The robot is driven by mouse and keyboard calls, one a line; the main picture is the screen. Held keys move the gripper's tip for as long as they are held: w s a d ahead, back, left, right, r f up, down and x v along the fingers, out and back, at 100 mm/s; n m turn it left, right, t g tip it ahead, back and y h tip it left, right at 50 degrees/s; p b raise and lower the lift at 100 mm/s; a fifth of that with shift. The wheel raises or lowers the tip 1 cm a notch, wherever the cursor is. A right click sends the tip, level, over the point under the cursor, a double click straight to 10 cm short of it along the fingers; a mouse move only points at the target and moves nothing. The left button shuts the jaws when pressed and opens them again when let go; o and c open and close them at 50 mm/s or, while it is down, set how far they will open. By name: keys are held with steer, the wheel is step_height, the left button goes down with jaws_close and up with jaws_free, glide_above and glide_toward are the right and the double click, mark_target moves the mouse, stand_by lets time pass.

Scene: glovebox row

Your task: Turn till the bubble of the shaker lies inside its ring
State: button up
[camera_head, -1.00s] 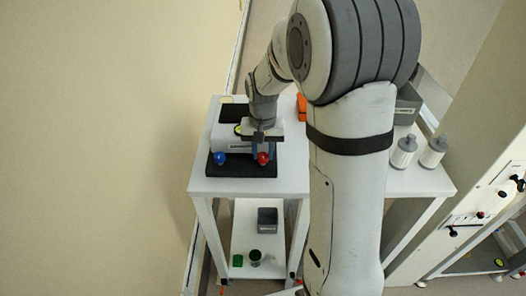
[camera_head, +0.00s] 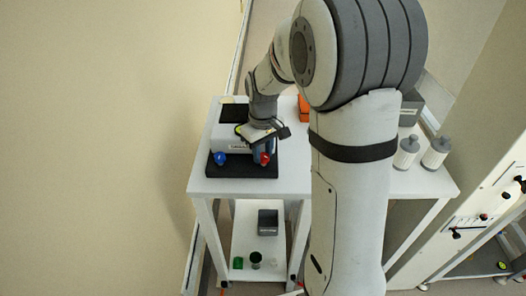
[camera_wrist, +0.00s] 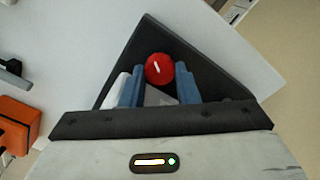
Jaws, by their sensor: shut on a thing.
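The shaker (camera_head: 229,145) is a pale box on a black base (camera_head: 240,171), on the white table. A blue knob (camera_head: 220,159) and a red knob (camera_head: 265,158) stand at its front. My gripper (camera_head: 264,147) is at the red knob. In the wrist view, the blue fingers of my gripper (camera_wrist: 160,78) are on both sides of the red knob (camera_wrist: 158,68), shut on it. A white line marks the knob's face. A small yellow-green spot (camera_head: 239,130), perhaps the level, shows beside my gripper; its bubble and ring are too small to tell.
An orange box (camera_head: 304,108) stands behind my arm; it also shows in the wrist view (camera_wrist: 18,125). Two white bottles with grey caps, left (camera_head: 405,155) and right (camera_head: 435,155), stand at the right. A grey bin (camera_head: 268,217) and small green items are on the lower shelf.

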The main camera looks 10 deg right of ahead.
mark_target(264, 155)
stand_by(0.5)
steer(key=o, duration=1)
steer(key=shift+r, duration=0.1)
steer(key=m, duration=0.4)
steer(key=shift+d+p, duration=0.1)
steer(key=shift+p, duration=0.25)
steer(key=m+p, duration=0.1)
steer(key=m, duration=0.5)
steer(key=shift+m, duration=0.4)
step_height(264, 155, up, 7)
steer(key=shift+f, duration=0.15)
steer(key=shift+s+r+b, duration=0.1)
steer(key=shift+r+b, duration=0.15)
steer(key=shift+b, duration=0.35)
steer(key=s+f+n+b, duration=0.2)
steer(key=s+f+b, duration=0.4)
steer(key=f+b, duration=0.1)
steer(key=s+f+n+t+b, duration=0.1)
steer(key=s+f+n+b, duration=0.1)
steer(key=s+f+b, duration=0.5)
steer(key=s+f+n+b, duration=0.2)
steer(key=s+f+b, duration=0.4)
steer(key=f+b, duration=0.1)
steer(key=shift+s+f+t, duration=0.3)
steer(key=shift+f, duration=0.25)
